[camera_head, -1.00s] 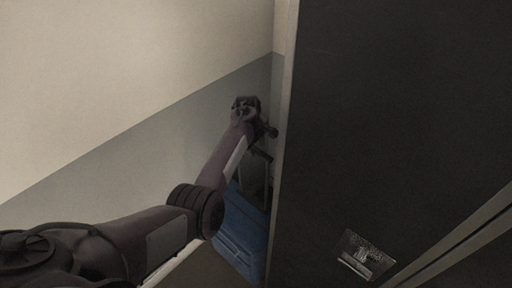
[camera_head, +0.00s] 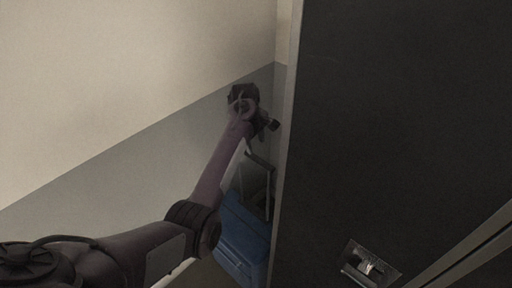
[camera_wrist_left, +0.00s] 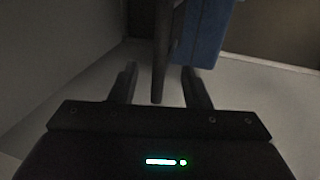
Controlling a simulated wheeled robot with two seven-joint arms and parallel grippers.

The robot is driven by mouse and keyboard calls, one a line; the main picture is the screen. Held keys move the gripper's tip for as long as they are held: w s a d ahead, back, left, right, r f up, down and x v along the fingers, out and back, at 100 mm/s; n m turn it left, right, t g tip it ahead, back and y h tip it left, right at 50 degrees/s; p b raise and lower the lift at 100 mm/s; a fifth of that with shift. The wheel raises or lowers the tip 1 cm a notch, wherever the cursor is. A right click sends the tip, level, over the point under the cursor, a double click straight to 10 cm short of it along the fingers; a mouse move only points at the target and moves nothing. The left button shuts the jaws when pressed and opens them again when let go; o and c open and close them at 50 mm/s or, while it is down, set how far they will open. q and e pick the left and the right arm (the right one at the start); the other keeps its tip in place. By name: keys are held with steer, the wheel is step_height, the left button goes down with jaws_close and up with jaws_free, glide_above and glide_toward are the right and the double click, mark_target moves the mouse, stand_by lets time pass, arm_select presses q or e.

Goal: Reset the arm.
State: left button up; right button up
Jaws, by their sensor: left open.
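My left arm reaches in from the left in the head view, up to the gap between the wall and a dark panel. My left gripper (camera_wrist_left: 159,88) shows in the left wrist view with its two fingers apart. A dark upright bar (camera_wrist_left: 160,60) stands between or beyond the fingers; I cannot tell its exact depth or whether it touches them. In the head view the left gripper's fingertips cannot be made out clearly. My right gripper is in neither view.
A large dark panel (camera_head: 400,110) with a metal latch plate (camera_head: 369,264) fills the right side. A blue box (camera_head: 243,235) sits low beside my arm; it also shows in the left wrist view (camera_wrist_left: 204,30). A two-tone wall (camera_head: 110,80) closes off the left.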

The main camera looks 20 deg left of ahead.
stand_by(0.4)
arm_select(q)
steer(key=s+f+m+y, duration=0.1)
steer(key=s+f+m, duration=0.2)
steer(key=s, duration=0.4)
steer(key=s+f+m, duration=0.4)
steer(key=s, duration=0.3)
steer(key=s+d+r+m+t, duration=0.1)
steer(key=s+d+r+m, duration=0.15)
steer(key=s, duration=0.45)
steer(key=s+d+r+m, duration=0.1)
steer(key=s+d+m, duration=0.25)
steer(key=s, duration=0.35)
steer(key=s+d+r+m+t, duration=0.1)
steer(key=s+d+r+m, duration=0.15)
steer(key=s, duration=0.45)
step_height(320, 180, down, 30)
steer(key=g+b, duration=0.2)
steer(key=s+a+f+b, duration=0.1)
steer(key=s+a+f, duration=0.1)
steer(key=s+f, duration=0.8)
steer(key=s+a+f+m+g, duration=0.1)
steer(key=s+a+f, duration=0.1)
steer(key=s+f, duration=0.9)
steer(key=shift+a+f+b, duration=0.2)
steer(key=shift+f+b, duration=0.2)
steer(key=shift+f, duration=0.35)
